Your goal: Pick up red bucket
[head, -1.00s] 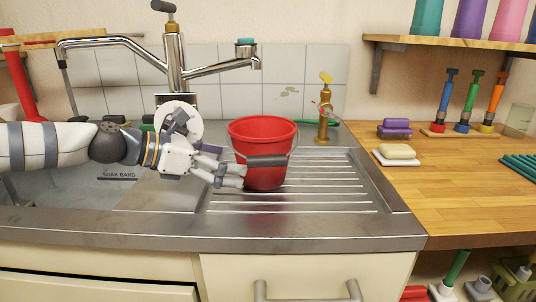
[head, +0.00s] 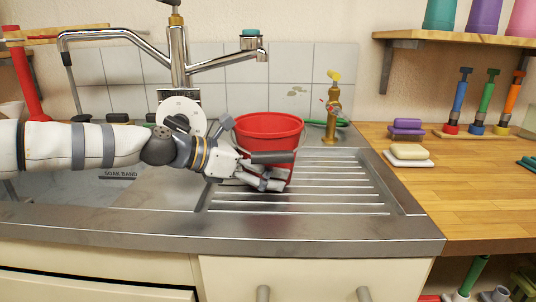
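The red bucket (head: 268,126) stands upright on the ribbed steel drainboard, right of the tap. Its wire handle hangs down at the front, with a dark grip (head: 272,157) across the bucket's front wall. My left gripper (head: 268,179) comes in from the left and lies in front of the bucket's lower front, just below the dark grip. Its fingers overlap the bucket in the picture. I cannot tell whether they touch the handle or how far apart they are. The bucket's lower left part is hidden behind the gripper. My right gripper is not in view.
The tall steel tap (head: 178,60) rises behind my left arm, its spout reaching toward the bucket. A brass tap (head: 332,105) stands behind the bucket to the right. The drainboard (head: 340,185) right of the bucket is clear. Soap bars (head: 408,151) lie on the wooden counter.

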